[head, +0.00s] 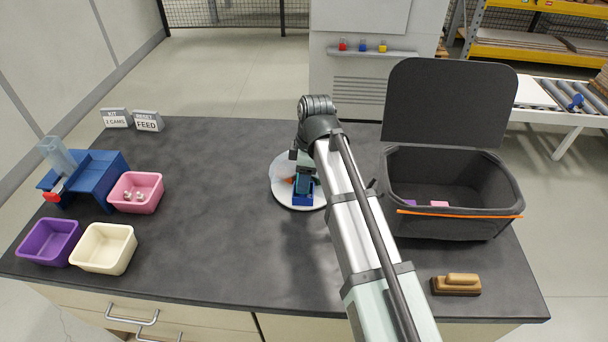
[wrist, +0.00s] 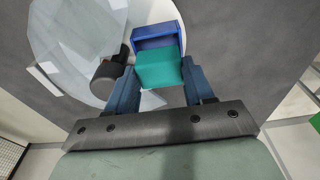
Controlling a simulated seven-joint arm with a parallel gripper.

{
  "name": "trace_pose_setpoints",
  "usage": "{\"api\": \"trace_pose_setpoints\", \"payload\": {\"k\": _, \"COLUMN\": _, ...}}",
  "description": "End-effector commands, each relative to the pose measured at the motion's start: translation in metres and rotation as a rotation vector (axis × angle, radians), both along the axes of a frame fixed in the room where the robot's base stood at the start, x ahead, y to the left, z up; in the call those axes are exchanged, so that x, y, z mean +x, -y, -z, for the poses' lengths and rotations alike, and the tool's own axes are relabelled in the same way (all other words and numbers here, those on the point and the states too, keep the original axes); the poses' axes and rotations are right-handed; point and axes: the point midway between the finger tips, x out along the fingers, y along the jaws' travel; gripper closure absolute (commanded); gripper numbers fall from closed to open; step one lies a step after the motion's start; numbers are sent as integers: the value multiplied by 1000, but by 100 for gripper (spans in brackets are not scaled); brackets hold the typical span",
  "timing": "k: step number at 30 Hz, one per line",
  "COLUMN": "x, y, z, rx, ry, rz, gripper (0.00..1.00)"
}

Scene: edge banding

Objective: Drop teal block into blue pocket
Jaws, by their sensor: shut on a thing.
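The teal block (wrist: 158,70) is between the two blue fingers of my gripper (wrist: 157,82) in the wrist view, and the gripper is shut on it. The blue pocket (wrist: 155,33) lies just beyond the block in that view, and the block overlaps its near edge in the picture. I cannot tell whether they touch. In the head view my gripper (head: 304,181) points down over a white round disc (head: 284,198), with the blue pocket (head: 303,199) just below it. My arm and gripper hide much of this spot, and the block is not clearly visible there.
A dark cylindrical part (wrist: 108,78) sits left of the fingers in the wrist view. A black open case (head: 450,220) stands right of the disc, with a brush (head: 457,285) in front. Purple (head: 48,242), cream (head: 104,249) and pink (head: 135,193) bins stand left. The table's middle is clear.

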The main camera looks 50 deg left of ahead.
Motion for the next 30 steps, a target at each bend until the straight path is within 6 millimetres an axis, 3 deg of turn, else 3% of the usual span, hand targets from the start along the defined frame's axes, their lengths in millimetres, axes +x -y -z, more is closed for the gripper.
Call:
{"api": "trace_pose_setpoints", "payload": {"k": 5, "x": 0, "y": 0, "z": 0, "rx": 0, "ry": 0, "rz": 0, "gripper": 78}}
{"api": "trace_pose_setpoints", "payload": {"k": 6, "x": 0, "y": 0, "z": 0, "rx": 0, "ry": 0, "rz": 0, "gripper": 46}}
{"api": "trace_pose_setpoints", "payload": {"k": 15, "x": 1, "y": -1, "z": 0, "rx": 3, "ry": 3, "rz": 1, "gripper": 18}}
{"api": "trace_pose_setpoints", "payload": {"k": 30, "x": 4, "y": -3, "z": -4, "rx": 5, "ry": 8, "rz": 3, "gripper": 18}}
